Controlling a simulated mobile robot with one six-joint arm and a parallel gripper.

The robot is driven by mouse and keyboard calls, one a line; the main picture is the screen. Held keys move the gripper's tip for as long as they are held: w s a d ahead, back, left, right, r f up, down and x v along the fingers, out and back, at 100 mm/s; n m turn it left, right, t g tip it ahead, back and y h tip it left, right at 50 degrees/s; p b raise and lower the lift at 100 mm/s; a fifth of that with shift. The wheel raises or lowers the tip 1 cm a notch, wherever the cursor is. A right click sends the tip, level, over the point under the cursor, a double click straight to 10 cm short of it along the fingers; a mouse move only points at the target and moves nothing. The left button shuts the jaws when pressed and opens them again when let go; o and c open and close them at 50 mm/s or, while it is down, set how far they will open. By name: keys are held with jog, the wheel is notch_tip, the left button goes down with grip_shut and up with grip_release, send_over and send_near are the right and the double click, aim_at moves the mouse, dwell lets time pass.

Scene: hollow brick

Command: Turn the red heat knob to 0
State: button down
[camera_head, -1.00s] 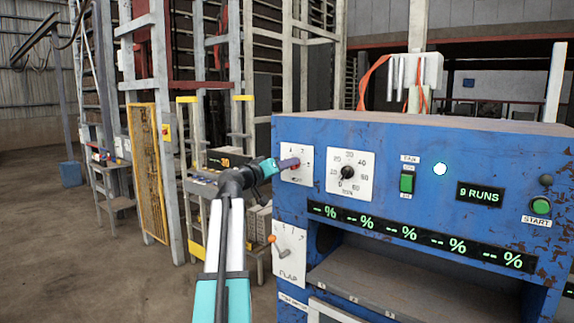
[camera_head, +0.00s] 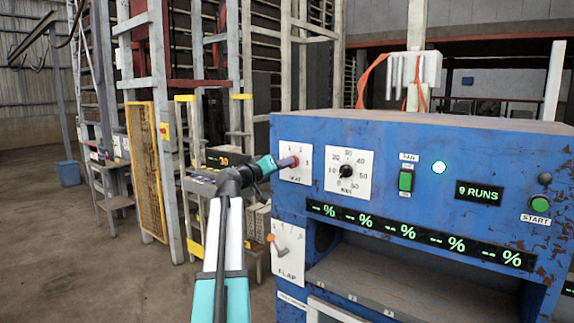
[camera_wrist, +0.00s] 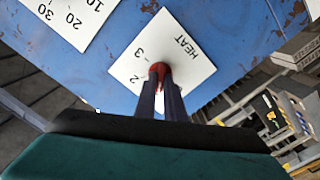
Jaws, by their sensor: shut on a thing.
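The red heat knob (camera_wrist: 160,68) sits on a white plate (camera_wrist: 180,45) lettered HEAT on the blue machine. In the wrist view the marks 2 and 3 show beside the knob; other marks are hidden or cut off, and I cannot tell the setting. My gripper (camera_wrist: 161,88) is shut on the knob, its two dark fingers on either side of it. In the head view my gripper (camera_head: 288,162) reaches the heat plate (camera_head: 304,153) from the left and covers part of the knob (camera_head: 294,161).
Right of the heat plate is a black dial (camera_head: 346,171) with numbers up to 60. A green fan switch (camera_head: 406,181) and a START button (camera_head: 540,203) lie farther right. The FLAP lever (camera_head: 272,239) is below my gripper.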

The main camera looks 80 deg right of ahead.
jog(key=shift+a+f+n+p, duration=0.15)
jog(key=shift+n+p, duration=0.6)
jog(key=shift+n, duration=1.9)
jog(key=shift+d+f+n+p, duration=0.15)
jog(key=shift+n+p, duration=0.55)
jog(key=shift+n, duration=1.95)
jog(key=shift+a+f, duration=0.1)
jog(key=shift+a, duration=0.05)
jog(key=c, duration=1.8)
grip_release()
jog(key=shift+w, duration=0.1)
jog(key=shift+c, duration=0.2)
jog(key=shift+r, duration=0.2)
jog(key=shift+a, duration=0.1)
jog(key=b+v, duration=0.3)
jog(key=v, duration=1)
jog(key=shift+a, duration=0.25)
